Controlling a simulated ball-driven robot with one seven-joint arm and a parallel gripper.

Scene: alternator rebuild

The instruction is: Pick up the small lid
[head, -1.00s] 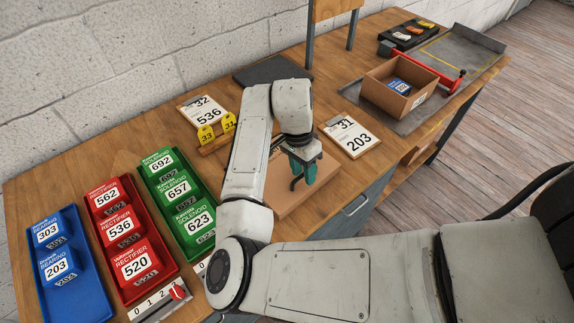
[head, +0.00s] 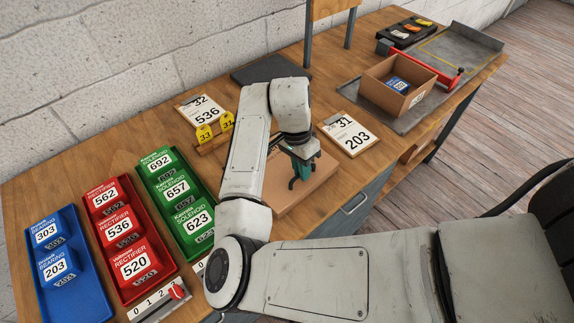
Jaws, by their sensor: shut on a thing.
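My gripper (head: 299,181), with teal and dark parts, points down at the right of my bent arm. It is shut on the brown cardboard piece beneath it, which I take for the small lid (head: 285,204). That piece is flat and brown, at the front edge of the wooden bench. My arm and gripper hide its left and middle parts. I cannot tell whether it touches the bench or is raised.
Blue (head: 76,290), red (head: 150,279) and green (head: 189,237) trays of labelled boxes stand at left. Cards (head: 348,133) lie beyond the gripper. A dark pad (head: 265,70) lies behind.

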